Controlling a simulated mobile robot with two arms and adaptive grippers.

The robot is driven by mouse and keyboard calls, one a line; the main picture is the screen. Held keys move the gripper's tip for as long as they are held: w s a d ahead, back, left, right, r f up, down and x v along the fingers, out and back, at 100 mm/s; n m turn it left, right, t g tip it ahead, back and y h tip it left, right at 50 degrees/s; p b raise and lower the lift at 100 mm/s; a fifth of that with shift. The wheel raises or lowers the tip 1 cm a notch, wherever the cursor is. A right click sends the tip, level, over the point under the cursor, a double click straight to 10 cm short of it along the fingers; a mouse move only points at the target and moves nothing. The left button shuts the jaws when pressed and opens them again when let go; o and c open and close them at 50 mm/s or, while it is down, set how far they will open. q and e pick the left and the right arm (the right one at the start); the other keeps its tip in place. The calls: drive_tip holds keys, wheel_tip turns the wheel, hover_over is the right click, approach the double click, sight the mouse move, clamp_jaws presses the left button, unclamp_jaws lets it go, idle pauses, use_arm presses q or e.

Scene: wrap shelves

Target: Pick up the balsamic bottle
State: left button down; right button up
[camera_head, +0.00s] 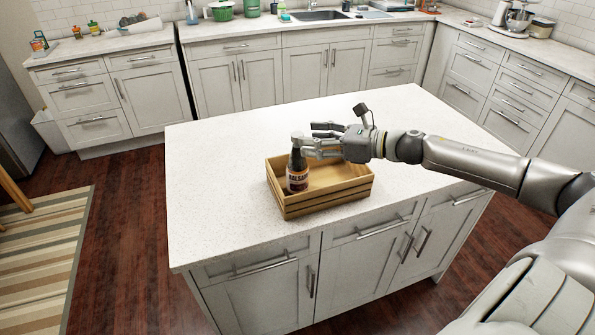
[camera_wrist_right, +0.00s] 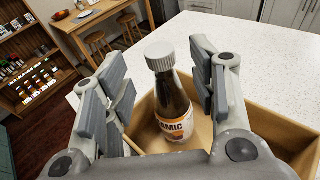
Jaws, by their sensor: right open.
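The balsamic bottle (camera_head: 297,172) is dark with a pale cap and a label. It stands upright in a wooden crate (camera_head: 330,201) on the white island counter, near the crate's left end. My right gripper (camera_head: 312,142) reaches in from the right at the height of the bottle's neck and cap. In the right wrist view the bottle (camera_wrist_right: 172,95) stands between the two spread fingers of the gripper (camera_wrist_right: 165,92), with space visible on both sides. The gripper is open. My left gripper is in neither view.
The island counter (camera_head: 220,215) is clear around the crate. The rest of the crate looks empty. Back counters hold a green basket (camera_head: 221,11), a sink (camera_head: 315,15) and a stand mixer (camera_head: 517,17). A striped rug (camera_head: 45,250) lies on the floor at left.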

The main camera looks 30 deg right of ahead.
sight(297, 134)
drive_tip(key=shift+w+a+r+p, duration=0.1)
drive_tip(key=shift+w+a+p, duration=0.2)
drive_tip(key=shift+w+p, duration=0.25)
drive_tip(key=shift+w+a+p, duration=0.3)
drive_tip(key=shift+w+p, duration=0.15)
drive_tip(key=shift+w, duration=0.1)
drive_tip(key=shift+w+a+f+p, duration=0.2)
drive_tip(key=shift+w+a+p, duration=0.15)
drive_tip(key=shift+w+p, duration=0.2)
drive_tip(key=shift+w+a+f, duration=0.3)
drive_tip(key=shift+w+a, duration=0.05)
drive_tip(key=shift+w, duration=0.15)
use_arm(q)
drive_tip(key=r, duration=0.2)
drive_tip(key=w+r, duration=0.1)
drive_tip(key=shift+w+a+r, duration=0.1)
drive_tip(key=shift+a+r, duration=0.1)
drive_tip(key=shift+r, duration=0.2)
use_arm(e)
drive_tip(key=shift+c, duration=0.4)
drive_tip(key=shift+c, duration=1.1)
clamp_jaws()
